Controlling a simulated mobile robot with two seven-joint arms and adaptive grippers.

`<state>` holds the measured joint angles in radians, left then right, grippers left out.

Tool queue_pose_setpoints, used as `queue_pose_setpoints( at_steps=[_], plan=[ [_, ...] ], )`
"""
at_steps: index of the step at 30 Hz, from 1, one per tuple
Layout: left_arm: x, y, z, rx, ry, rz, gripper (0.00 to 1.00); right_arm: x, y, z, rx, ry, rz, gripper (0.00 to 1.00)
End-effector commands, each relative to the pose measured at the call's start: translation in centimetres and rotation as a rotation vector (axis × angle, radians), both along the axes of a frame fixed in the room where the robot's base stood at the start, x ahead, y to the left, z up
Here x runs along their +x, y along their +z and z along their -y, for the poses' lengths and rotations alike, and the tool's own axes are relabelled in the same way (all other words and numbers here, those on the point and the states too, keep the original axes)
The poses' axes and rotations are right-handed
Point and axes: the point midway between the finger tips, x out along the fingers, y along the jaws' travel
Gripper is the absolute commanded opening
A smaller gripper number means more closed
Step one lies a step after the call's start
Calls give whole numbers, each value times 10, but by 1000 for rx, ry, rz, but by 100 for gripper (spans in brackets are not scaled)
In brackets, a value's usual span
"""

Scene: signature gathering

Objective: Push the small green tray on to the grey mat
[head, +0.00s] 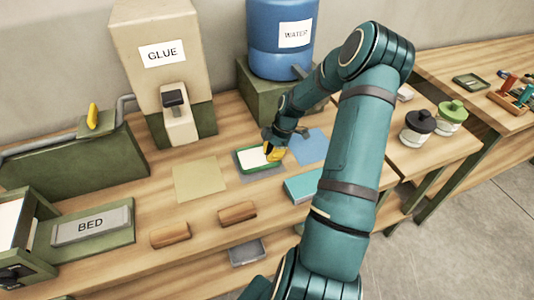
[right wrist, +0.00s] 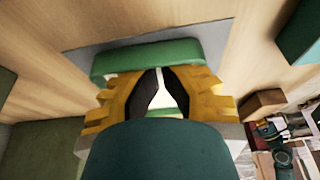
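The small green tray (head: 241,164), with a white inside, lies over the grey mat (head: 247,179) in the head view. Grey shows along its front and left sides. In the right wrist view the tray's green wall (right wrist: 145,60) crosses in front of the fingertips, with the grey mat (right wrist: 215,31) beyond it. My right gripper (head: 271,155) is at the tray's right part. Its yellow fingers (right wrist: 160,72) have their tips together and nothing visible between them. I cannot tell whether they touch the tray. My left gripper is not in view.
A blue mat (head: 311,148) lies right of the tray and a tan mat (head: 200,180) lies left. A teal block (head: 300,186) and two brown blocks (head: 238,212) are nearer the front. The glue dispenser (head: 160,70) and blue water barrel (head: 281,45) stand behind.

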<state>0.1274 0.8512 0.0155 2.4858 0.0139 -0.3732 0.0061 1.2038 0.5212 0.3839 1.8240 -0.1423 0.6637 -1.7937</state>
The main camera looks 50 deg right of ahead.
Motion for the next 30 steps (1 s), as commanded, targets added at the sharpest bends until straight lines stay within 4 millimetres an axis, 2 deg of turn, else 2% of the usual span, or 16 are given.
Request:
queue_pose_setpoints(
  at_steps=[7, 15, 21, 30],
  plan=[
    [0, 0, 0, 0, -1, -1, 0, -1, 8, 3, -3, -1, 0, 0],
    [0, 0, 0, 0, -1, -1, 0, -9, 48, 14, -3, -1, 1, 0],
    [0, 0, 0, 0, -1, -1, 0, -13, 68, 20, -2, -2, 1, 0],
    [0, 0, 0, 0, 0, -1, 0, -14, 71, 21, 0, 0, 0, 0]
  ],
)
